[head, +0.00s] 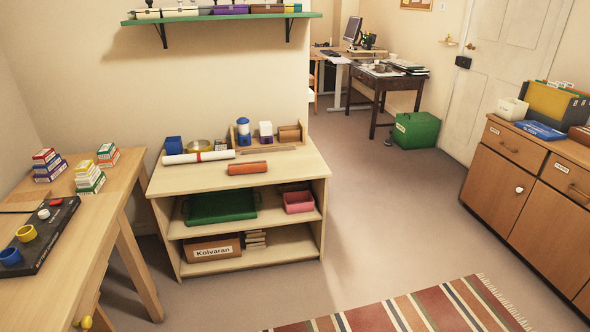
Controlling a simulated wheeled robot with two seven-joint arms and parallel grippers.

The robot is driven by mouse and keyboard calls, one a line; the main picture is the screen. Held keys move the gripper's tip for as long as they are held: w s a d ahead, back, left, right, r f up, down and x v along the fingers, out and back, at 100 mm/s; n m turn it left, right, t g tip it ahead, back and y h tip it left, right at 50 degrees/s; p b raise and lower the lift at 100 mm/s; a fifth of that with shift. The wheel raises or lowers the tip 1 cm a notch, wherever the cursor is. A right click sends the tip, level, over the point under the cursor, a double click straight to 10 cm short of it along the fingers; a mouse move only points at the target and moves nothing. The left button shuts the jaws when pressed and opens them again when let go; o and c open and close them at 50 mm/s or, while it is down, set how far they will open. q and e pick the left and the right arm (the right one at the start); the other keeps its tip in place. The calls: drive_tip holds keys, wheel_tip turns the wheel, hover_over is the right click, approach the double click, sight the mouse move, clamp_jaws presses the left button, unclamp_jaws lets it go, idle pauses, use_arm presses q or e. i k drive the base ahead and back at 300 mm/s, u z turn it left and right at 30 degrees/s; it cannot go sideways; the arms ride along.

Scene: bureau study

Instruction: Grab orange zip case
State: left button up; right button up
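An orange case (247,168), long and narrow, lies on top of the low wooden shelf unit (290,166) near its front edge. Its zip cannot be made out at this size. It lies just below and right of a white rolled tube with a red band (199,157), apart from it. Neither of my grippers shows in the head view.
The shelf top also holds a blue box (173,145) and a wooden rack at the back. A wooden desk (75,240) stands at the left and a cabinet (505,175) at the right. A striped rug (420,312) lies in front; the floor between is clear.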

sight(260, 166)
drive_tip(key=z, duration=0.2)
drive_tip(key=i, duration=2.1)
drive_tip(key=u, duration=0.6)
